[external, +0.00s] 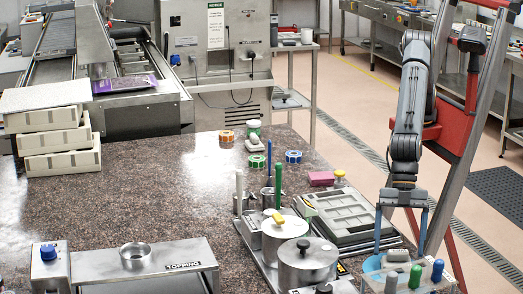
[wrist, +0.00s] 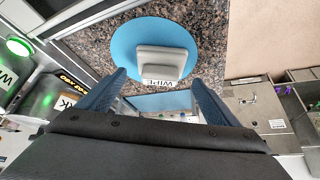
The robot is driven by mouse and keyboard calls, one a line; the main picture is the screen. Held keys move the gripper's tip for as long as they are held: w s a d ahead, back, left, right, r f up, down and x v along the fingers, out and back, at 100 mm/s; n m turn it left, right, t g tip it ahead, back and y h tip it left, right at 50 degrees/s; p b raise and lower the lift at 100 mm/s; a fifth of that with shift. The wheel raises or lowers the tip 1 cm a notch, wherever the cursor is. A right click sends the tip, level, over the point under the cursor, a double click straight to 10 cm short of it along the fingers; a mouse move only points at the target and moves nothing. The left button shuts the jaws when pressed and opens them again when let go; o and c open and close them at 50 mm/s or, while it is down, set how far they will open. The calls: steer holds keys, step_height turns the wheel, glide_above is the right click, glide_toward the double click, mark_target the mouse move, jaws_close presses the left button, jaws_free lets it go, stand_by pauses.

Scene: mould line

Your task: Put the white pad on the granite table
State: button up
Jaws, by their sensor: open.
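The white pad (wrist: 161,62), marked WIPE, rests on a round blue mat (wrist: 125,42) on the granite in the wrist view. In the external view a pale block that looks like the pad (external: 398,255) shows between my fingers, beside the mat's blue edge (external: 371,264). My gripper (external: 400,250) is open and points down over this spot at the right edge of the granite table (external: 130,205). In the wrist view my gripper (wrist: 158,80) has its fingertips apart, one towards each side of the pad. I cannot tell whether they touch it.
A caddy of capped bottles (external: 405,281) stands in front of my gripper. Lidded metal pots (external: 308,266) and a grey moulded tray (external: 350,217) stand to the left. A TOPPING stand (external: 185,254) is at front left, stacked moulds (external: 60,140) at back left. The table's middle is clear.

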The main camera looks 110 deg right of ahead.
steer(key=b+v, duration=0.2)
steer(key=v, duration=0.7)
steer(key=shift+d+r, duration=0.2)
steer(key=shift+r, duration=0.1)
